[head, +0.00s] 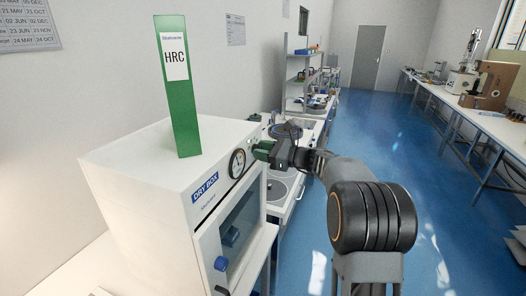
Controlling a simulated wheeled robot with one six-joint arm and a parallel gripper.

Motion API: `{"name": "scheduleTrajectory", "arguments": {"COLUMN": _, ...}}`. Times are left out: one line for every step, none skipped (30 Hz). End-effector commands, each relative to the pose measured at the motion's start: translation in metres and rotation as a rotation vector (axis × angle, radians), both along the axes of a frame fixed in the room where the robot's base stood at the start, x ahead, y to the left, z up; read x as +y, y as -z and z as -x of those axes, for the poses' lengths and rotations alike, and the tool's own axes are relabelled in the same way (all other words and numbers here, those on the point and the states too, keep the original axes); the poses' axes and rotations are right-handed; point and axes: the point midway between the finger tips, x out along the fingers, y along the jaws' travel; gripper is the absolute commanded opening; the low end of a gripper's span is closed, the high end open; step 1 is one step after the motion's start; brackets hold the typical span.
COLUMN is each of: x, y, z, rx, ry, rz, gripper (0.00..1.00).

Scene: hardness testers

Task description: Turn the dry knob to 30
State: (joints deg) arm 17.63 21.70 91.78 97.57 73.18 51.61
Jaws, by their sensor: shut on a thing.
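The white dry box (150,165) stands on the left, with a blue "DRY BOX" label and a round black-and-white gauge (238,163) at the top of its front. My gripper (262,151) reaches in from the right to the upper front of the box, just right of the gauge. It is shut on the dry knob there. The knob itself is hidden by the gripper, so its setting cannot be read. The gauge needle is too small to read.
A green HRC binder (178,95) stands on top of the box. Benches with instruments line both walls. The blue floor (340,130) between them is clear.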

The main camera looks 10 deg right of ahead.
Motion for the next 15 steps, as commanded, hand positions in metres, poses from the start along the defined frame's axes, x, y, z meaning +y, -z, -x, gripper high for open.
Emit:
{"name": "scheduleTrajectory", "arguments": {"x": 0.0001, "y": 0.0004, "z": 0.0002, "rx": 0.000, "ry": -0.001, "rz": 0.000, "gripper": 0.10}}
{"name": "scheduleTrajectory", "arguments": {"x": 0.0001, "y": 0.0005, "z": 0.0002, "rx": 0.001, "ry": -0.001, "rz": 0.001, "gripper": 0.10}}
{"name": "scheduleTrajectory", "arguments": {"x": 0.0002, "y": 0.0006, "z": 0.0002, "rx": 0.000, "ry": -0.001, "rz": 0.002, "gripper": 0.10}}
{"name": "scheduleTrajectory", "arguments": {"x": 0.0002, "y": 0.0009, "z": 0.0002, "rx": -0.002, "ry": -0.001, "rz": 0.003, "gripper": 0.10}}
{"name": "scheduleTrajectory", "arguments": {"x": 0.0002, "y": 0.0012, "z": 0.0003, "rx": -0.004, "ry": -0.001, "rz": 0.005, "gripper": 0.10}}
{"name": "scheduleTrajectory", "arguments": {"x": 0.0002, "y": 0.0018, "z": 0.0002, "rx": -0.010, "ry": -0.001, "rz": 0.009, "gripper": 0.10}}
{"name": "scheduleTrajectory", "arguments": {"x": 0.0002, "y": 0.0023, "z": 0.0003, "rx": -0.015, "ry": -0.001, "rz": 0.013, "gripper": 0.10}}
{"name": "scheduleTrajectory", "arguments": {"x": 0.0003, "y": 0.0029, "z": 0.0003, "rx": -0.022, "ry": -0.001, "rz": 0.017, "gripper": 0.10}}
{"name": "scheduleTrajectory", "arguments": {"x": 0.0003, "y": 0.0036, "z": 0.0004, "rx": -0.035, "ry": -0.002, "rz": 0.027, "gripper": 0.10}}
{"name": "scheduleTrajectory", "arguments": {"x": 0.0003, "y": 0.0041, "z": 0.0004, "rx": -0.047, "ry": -0.002, "rz": 0.036, "gripper": 0.10}}
{"name": "scheduleTrajectory", "arguments": {"x": 0.0003, "y": 0.0046, "z": 0.0004, "rx": -0.060, "ry": -0.002, "rz": 0.045, "gripper": 0.10}}
{"name": "scheduleTrajectory", "arguments": {"x": 0.0003, "y": 0.0050, "z": 0.0004, "rx": -0.079, "ry": -0.002, "rz": 0.058, "gripper": 0.10}}
{"name": "scheduleTrajectory", "arguments": {"x": 0.0003, "y": 0.0053, "z": 0.0005, "rx": -0.096, "ry": -0.001, "rz": 0.070, "gripper": 0.10}}
{"name": "scheduleTrajectory", "arguments": {"x": 0.0004, "y": 0.0057, "z": 0.0005, "rx": -0.114, "ry": -0.001, "rz": 0.082, "gripper": 0.10}}
{"name": "scheduleTrajectory", "arguments": {"x": 0.0004, "y": 0.0064, "z": 0.0006, "rx": -0.139, "ry": -0.001, "rz": 0.100, "gripper": 0.10}}
